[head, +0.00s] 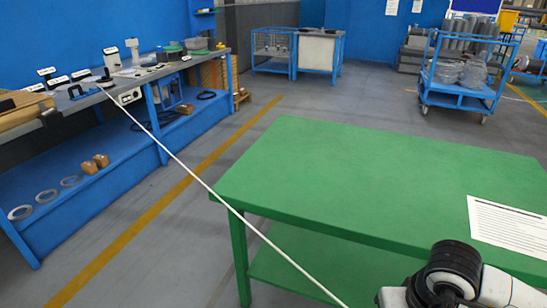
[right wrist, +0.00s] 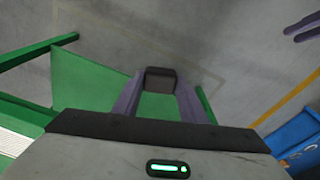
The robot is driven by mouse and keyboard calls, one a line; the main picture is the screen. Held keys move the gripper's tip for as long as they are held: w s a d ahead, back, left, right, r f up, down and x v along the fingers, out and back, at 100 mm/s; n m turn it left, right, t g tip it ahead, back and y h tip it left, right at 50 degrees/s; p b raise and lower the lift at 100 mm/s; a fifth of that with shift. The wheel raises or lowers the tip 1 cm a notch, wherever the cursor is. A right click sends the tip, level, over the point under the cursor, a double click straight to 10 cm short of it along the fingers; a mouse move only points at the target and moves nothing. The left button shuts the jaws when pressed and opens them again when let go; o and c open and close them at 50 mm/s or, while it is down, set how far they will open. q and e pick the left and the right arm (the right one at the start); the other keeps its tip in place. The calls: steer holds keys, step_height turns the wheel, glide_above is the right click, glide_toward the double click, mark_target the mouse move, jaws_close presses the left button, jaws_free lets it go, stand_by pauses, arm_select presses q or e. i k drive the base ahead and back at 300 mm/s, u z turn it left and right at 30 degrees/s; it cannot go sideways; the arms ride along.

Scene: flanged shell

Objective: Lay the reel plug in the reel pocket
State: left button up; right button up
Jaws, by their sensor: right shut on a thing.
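My right gripper (right wrist: 160,85) shows in the right wrist view with its two purple fingers shut on a small dark block (right wrist: 160,75), which I take to be the reel plug. In the head view that gripper is below the frame; only my right arm shows at bottom right. A taut white cord (head: 215,190) runs from the bench at left down past the green table to the bottom edge. Its lower end is hidden. I cannot make out the reel pocket. Two purple bars (right wrist: 303,28) at the right wrist view's upper right look like my left gripper's fingers.
A green table (head: 360,185) with a white sheet (head: 508,225) stands in front. A blue bench (head: 145,80) with several small items is at left. A blue trolley (head: 460,85) stands at the back right. Grey floor between bench and table is clear.

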mark_target(89, 92)
steer(key=u, duration=1.2)
steer(key=i, duration=4.75)
steer(key=u, duration=0.75)
